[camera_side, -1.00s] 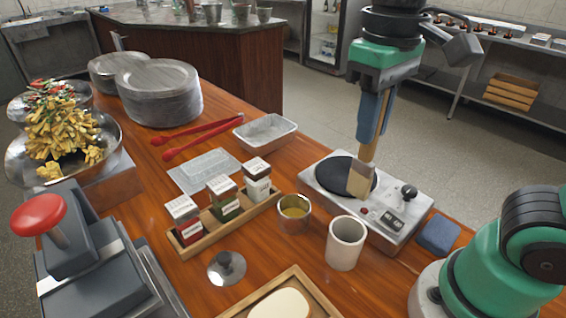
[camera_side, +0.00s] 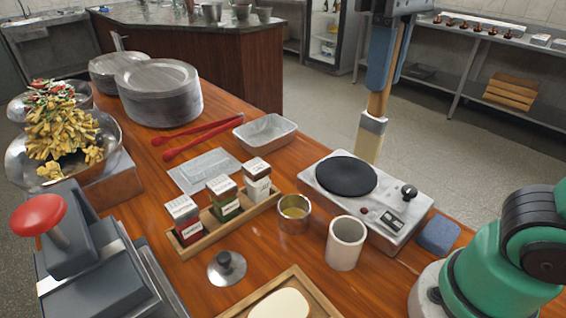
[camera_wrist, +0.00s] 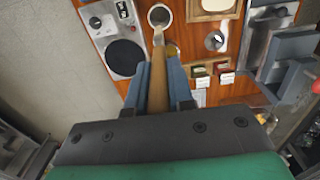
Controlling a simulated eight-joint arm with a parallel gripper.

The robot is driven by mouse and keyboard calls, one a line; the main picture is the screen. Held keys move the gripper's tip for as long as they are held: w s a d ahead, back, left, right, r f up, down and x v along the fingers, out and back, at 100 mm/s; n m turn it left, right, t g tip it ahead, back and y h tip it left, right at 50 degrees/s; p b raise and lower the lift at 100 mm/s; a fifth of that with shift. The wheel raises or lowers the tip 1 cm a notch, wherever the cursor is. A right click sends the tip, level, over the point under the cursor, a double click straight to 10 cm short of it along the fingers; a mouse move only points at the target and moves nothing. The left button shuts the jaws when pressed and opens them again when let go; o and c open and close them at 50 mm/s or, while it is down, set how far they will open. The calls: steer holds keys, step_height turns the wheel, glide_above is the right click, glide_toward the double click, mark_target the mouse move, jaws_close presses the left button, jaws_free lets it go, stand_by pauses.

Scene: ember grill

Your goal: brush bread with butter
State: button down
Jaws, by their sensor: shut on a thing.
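My gripper (camera_side: 384,60) is shut on the wooden handle of a brush (camera_side: 379,102), which hangs almost upright with its pale bristles down. It is high in the air, and in the side view the bristles show past the back edge of the hot plate. The wrist view shows the brush (camera_wrist: 158,85) between my blue fingers. The butter is yellow liquid in a small metal cup (camera_side: 293,213), partly hidden by the brush in the wrist view. The bread (camera_side: 280,304) is a pale flat piece on a wooden board (camera_side: 312,294), cut off by the side view's bottom edge.
A spice rack (camera_side: 264,203), a knobbed metal lid (camera_side: 227,268), a blue cloth (camera_side: 438,234), red tongs (camera_side: 200,137) and a metal tray (camera_side: 265,131) lie around.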

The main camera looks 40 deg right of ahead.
steer(key=w+f, duration=0.5)
steer(key=f, duration=0.4)
steer(key=w+f, duration=0.5)
steer(key=f, duration=0.5)
steer(key=shift+w+a, duration=0.3)
steer(key=shift+a, duration=0.1)
steer(key=shift+f, duration=0.7)
stand_by(1.3)
step_height(320, 180, up, 7)
stand_by(0.8)
stand_by(0.4)
